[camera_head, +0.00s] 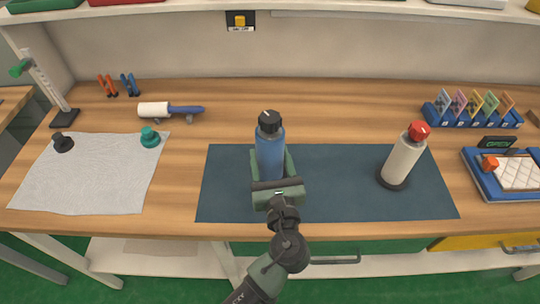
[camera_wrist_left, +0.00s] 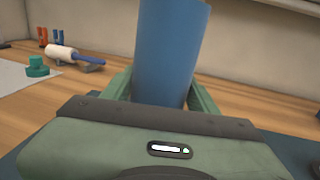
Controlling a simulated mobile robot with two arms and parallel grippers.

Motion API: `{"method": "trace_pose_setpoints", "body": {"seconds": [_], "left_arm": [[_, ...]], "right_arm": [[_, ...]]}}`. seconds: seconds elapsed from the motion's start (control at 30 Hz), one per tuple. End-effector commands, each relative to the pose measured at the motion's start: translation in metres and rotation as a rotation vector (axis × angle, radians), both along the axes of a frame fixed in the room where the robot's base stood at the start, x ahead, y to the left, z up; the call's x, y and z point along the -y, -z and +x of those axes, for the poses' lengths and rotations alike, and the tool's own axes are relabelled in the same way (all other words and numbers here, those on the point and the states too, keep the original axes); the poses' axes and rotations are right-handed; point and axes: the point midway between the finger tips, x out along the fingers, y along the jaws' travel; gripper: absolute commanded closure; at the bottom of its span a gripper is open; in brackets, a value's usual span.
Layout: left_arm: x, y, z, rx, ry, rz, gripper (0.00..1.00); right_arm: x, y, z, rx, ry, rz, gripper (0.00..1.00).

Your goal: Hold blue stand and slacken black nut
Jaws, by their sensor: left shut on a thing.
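The blue stand (camera_head: 270,150) looks like an upright blue bottle on the dark mat (camera_head: 330,180). The black nut (camera_head: 269,122) sits on its top like a cap, with a small pale mark. My left gripper (camera_head: 272,168) is shut around the blue stand, with its green fingers on either side of the lower part. In the left wrist view the blue stand (camera_wrist_left: 170,50) rises between the two fingers (camera_wrist_left: 160,92); its top and the black nut are out of that frame. My right gripper is not in view.
A white bottle with a red cap (camera_head: 403,158) stands at the mat's right. A grey cloth (camera_head: 90,180) with a black and a teal knob lies left. A lint roller (camera_head: 170,111) and pliers (camera_head: 118,85) lie behind. The mat between the bottles is clear.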

Motion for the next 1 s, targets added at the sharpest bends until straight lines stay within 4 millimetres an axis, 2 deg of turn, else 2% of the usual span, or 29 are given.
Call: {"method": "trace_pose_setpoints", "body": {"seconds": [1.0], "left_arm": [[0.0, 0.024, 0.001, 0.006, 0.001, -0.001, 1.0]], "right_arm": [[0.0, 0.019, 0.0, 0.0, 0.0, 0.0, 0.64]]}}
